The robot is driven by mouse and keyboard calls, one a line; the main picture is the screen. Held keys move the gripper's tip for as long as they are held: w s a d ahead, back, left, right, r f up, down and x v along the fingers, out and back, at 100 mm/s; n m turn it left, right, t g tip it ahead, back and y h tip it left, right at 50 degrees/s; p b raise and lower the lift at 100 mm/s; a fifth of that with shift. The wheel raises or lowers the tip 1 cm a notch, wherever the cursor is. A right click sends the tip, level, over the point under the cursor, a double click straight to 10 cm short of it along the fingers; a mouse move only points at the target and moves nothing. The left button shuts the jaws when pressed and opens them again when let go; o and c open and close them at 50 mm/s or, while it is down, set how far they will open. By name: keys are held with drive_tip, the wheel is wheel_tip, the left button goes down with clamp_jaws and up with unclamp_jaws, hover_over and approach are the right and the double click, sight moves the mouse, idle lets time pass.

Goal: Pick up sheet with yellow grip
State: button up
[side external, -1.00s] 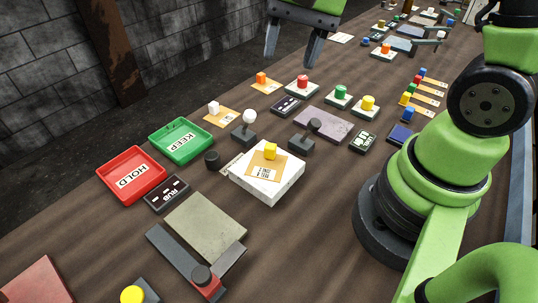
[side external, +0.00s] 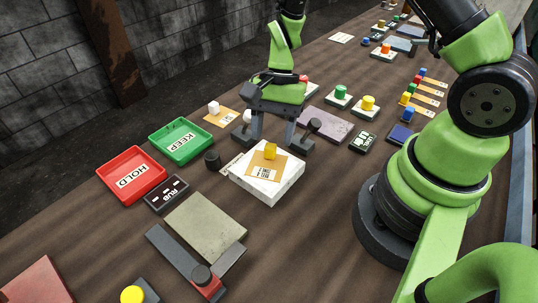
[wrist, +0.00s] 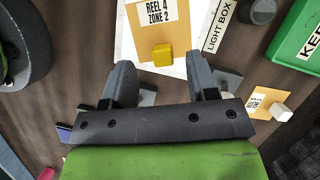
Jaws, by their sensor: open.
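A tan sheet (side external: 262,172) with a printed label and a yellow block grip (side external: 270,151) lies on top of the white light box (side external: 284,186). In the wrist view the sheet (wrist: 142,30) reads "REEL 4 ZONE 2", and its yellow grip (wrist: 162,55) stands at its near edge. My gripper (side external: 272,140) is open and empty, its fingers pointing down, just behind the light box in the side view. In the wrist view the yellow grip appears between and slightly ahead of the two fingertips (wrist: 161,66).
Black-based knobs flank my gripper closely. A grey-green plate (side external: 205,226) lies in front.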

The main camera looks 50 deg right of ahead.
sight(270, 147)
drive_tip(key=shift+x, duration=1.55)
drive_tip(key=shift+w, duration=0.1)
clamp_jaws()
drive_tip(key=shift+r, duration=0.1)
wheel_tip(270, 147, up, 9)
drive_tip(key=shift+w+f, duration=0.1)
drive_tip(key=shift+f, duration=0.05)
drive_tip(key=d+r+n+g+h, duration=0.2)
drive_tip(key=d+r+n+h, duration=0.2)
drive_tip(key=n, duration=0.9)
drive_tip(key=shift+r+g, duration=0.3)
drive_tip(key=shift+r, duration=0.35)
drive_tip(key=shift+w, duration=0.15)
